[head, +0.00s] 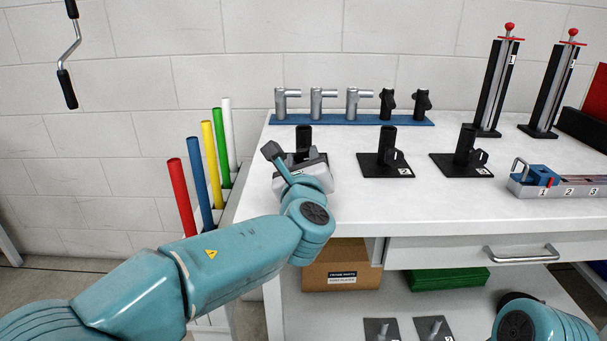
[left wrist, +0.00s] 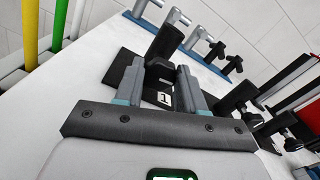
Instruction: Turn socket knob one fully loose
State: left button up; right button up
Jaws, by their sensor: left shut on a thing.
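Socket one is a black upright tube (head: 304,138) on a flat base, leftmost of three on the white bench. In the left wrist view, its base shows a white label "1" (left wrist: 164,98) and its tube (left wrist: 167,41) rises behind the fingers. My left gripper (head: 302,158) is at the front of this socket. The left wrist view shows its two grey fingers (left wrist: 160,80) on either side of the black socket knob (left wrist: 159,70), shut on it. The knob is hidden by the gripper in the head view. My right gripper is out of view.
Sockets two (head: 388,150) and three (head: 464,150) stand to the right. A blue rack (head: 350,121) with silver and black T-shaped pieces lies behind. Coloured tubes (head: 208,160) stand left of the bench (head: 400,210). A numbered tray (head: 560,192) is at the right.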

pick_arm(q)
jog(key=shift+n+b, duration=0.95)
jog(key=shift+n, duration=0.15)
jog(key=o, duration=1.1)
jog(key=shift+c, duration=0.2)
jog(key=shift+s, duration=0.1)
jog(key=s, duration=1.6)
